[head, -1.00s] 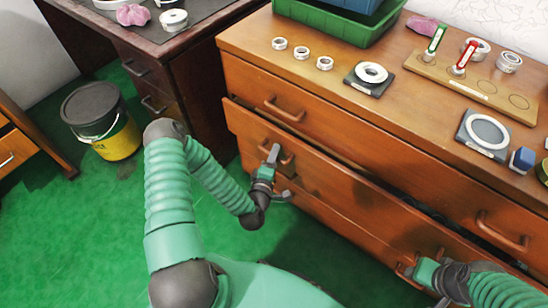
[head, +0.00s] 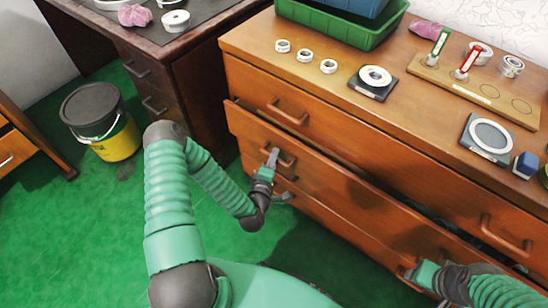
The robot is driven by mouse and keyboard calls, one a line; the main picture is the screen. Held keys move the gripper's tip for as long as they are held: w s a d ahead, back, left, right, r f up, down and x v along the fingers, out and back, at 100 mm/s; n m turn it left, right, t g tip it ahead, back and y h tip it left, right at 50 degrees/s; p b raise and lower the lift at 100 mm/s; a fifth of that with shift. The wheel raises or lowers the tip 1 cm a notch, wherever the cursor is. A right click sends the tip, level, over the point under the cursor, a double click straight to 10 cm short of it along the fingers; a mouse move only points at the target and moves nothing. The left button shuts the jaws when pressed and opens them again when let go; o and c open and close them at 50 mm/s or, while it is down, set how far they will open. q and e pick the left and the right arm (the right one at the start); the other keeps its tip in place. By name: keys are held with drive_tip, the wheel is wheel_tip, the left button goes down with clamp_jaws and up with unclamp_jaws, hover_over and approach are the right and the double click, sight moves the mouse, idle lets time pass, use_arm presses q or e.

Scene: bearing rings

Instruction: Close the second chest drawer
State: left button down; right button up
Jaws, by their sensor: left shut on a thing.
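The second drawer (head: 335,185) of the brown wooden chest stands a little out from the front, with a dark gap along its top edge that shows most at the right. My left gripper (head: 271,160) is at this drawer's left handle (head: 287,160) and is shut on it. My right gripper (head: 411,272) is low at the right, against the right part of the same drawer front. Its fingers are small and partly hidden, so I cannot tell whether they are open or shut.
The top drawer (head: 340,130) above looks shut. Rings, gauges and a green bin (head: 340,27) stand on the chest top. A black-and-yellow bucket (head: 100,122) stands on the green floor at the left, near a dark desk (head: 95,45).

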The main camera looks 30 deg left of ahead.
sight(283, 151)
use_arm(q)
drive_tip(key=shift+s+d+f, duration=0.1)
drive_tip(key=shift+d+f, duration=0.15)
drive_tip(key=shift+d, duration=0.05)
idle(0.5)
drive_tip(key=shift+w+r, duration=0.1)
drive_tip(key=shift+w, duration=0.25)
drive_tip(key=w, duration=0.3)
drive_tip(key=shift+w+d+p, duration=0.2)
drive_tip(key=shift+w+p, duration=0.15)
drive_tip(key=shift+w, duration=0.05)
drive_tip(key=c, duration=1.8)
unclamp_jaws()
drive_tip(key=o, duration=0.4)
drive_tip(key=shift+w, duration=0.2)
drive_tip(key=shift+o, duration=0.2)
drive_tip(key=shift+a+r, duration=0.1)
drive_tip(key=shift+r, duration=0.05)
